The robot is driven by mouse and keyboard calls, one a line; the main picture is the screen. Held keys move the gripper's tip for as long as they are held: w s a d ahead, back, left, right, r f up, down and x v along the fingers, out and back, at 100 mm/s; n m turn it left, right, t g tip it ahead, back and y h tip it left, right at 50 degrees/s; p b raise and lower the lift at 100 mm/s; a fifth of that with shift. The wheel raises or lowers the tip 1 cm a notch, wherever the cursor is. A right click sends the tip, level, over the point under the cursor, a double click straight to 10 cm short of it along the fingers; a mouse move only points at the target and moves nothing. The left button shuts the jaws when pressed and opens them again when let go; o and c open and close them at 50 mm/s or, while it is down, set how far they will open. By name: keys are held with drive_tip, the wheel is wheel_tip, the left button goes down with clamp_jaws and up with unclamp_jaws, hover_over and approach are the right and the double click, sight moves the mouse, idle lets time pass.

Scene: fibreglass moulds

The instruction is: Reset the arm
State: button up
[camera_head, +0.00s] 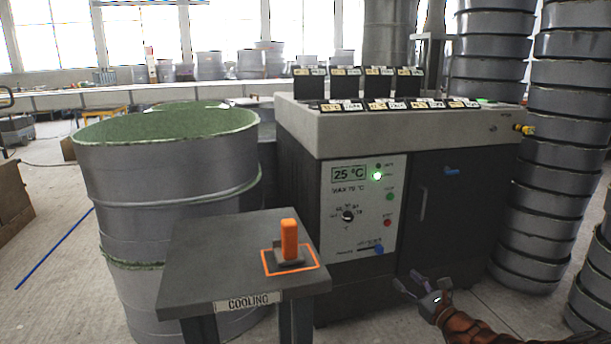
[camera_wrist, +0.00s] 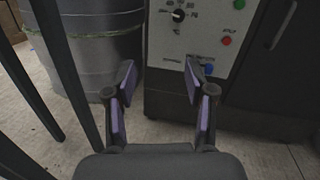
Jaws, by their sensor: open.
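My gripper (camera_head: 424,291) is at the lower right of the head view, low in front of the dark cabinet of the machine. Its fingers are spread apart with nothing between them. In the wrist view my gripper (camera_wrist: 160,98) shows two purple-padded fingers, open and empty, facing the machine's lower front and the floor. My arm comes in from the bottom right corner of the head view.
A grey table (camera_head: 215,246) labelled COOLING stands left, with an orange-handled object (camera_head: 289,241) inside an orange square. Behind are a large grey drum (camera_head: 170,180) and the machine's control panel (camera_head: 361,205) reading 25 °C. Stacked grey rings (camera_head: 567,110) stand right.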

drive_tip(key=s+a+r+n+g+y+p, duration=0.3)
drive_tip(key=s+a+r+n, duration=0.1)
drive_tip(key=a+r, duration=0.4)
drive_tip(key=s+a+r+n+g+y+p, duration=0.3)
drive_tip(key=s+a+r+n+g, duration=0.1)
drive_tip(key=a+r, duration=0.4)
drive_tip(key=s+a+r+n+g+y+p, duration=0.2)
drive_tip(key=s+a+r+n+g+p, duration=0.1)
drive_tip(key=s+a+r+n, duration=0.3)
drive_tip(key=shift+a+r+n+g+y, duration=0.35)
drive_tip(key=shift+a+r+n, duration=0.35)
drive_tip(key=shift+a+r, duration=0.35)
drive_tip(key=s+a+r+n+g+h+p, duration=0.25)
drive_tip(key=s+n+g+p, duration=0.2)
drive_tip(key=s, duration=0.55)
drive_tip(key=s+a+r+n+g+h+p, duration=0.25)
drive_tip(key=s+n, duration=0.25)
drive_tip(key=s, duration=0.4)
drive_tip(key=s+d+r+n+h+p, duration=0.2)
drive_tip(key=s+d+h+p, duration=0.4)
drive_tip(key=s+d, duration=0.2)
drive_tip(key=s+d+r+n+h+p, duration=0.2)
drive_tip(key=s+d+h+p, duration=0.4)
drive_tip(key=s+d, duration=0.3)
drive_tip(key=shift+d+r+g, duration=0.45)
drive_tip(key=shift+d+r, duration=0.35)
drive_tip(key=shift+d, duration=0.25)
drive_tip(key=shift+s+n, duration=0.1)
drive_tip(key=shift+n, duration=0.15)
